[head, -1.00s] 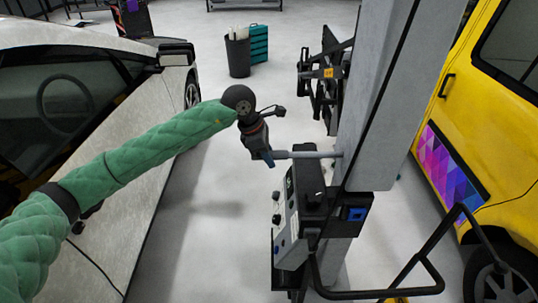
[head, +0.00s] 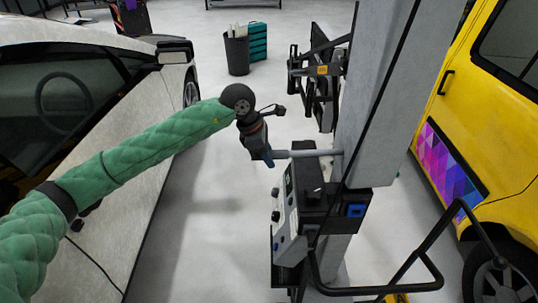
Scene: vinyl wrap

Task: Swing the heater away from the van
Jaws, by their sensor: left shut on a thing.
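The heater stand is a tall grey column (head: 381,100) with a control box (head: 300,215) low on its near side. A black heater head (head: 318,80) on a bracket sits behind the column, on its left side. A grey bar (head: 308,153) sticks out left from the column. My left gripper (head: 266,158) is shut on the outer end of this bar. The yellow van (head: 485,110), with a purple and pink patterned panel, stands at the right, apart from the column. My right gripper is not in view.
A pale car (head: 165,120) stands along the left. A black push handle (head: 420,262) curves out at the stand's lower right. A dark bin (head: 237,55) and a teal drawer unit (head: 258,42) stand at the back. The floor between car and stand is clear.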

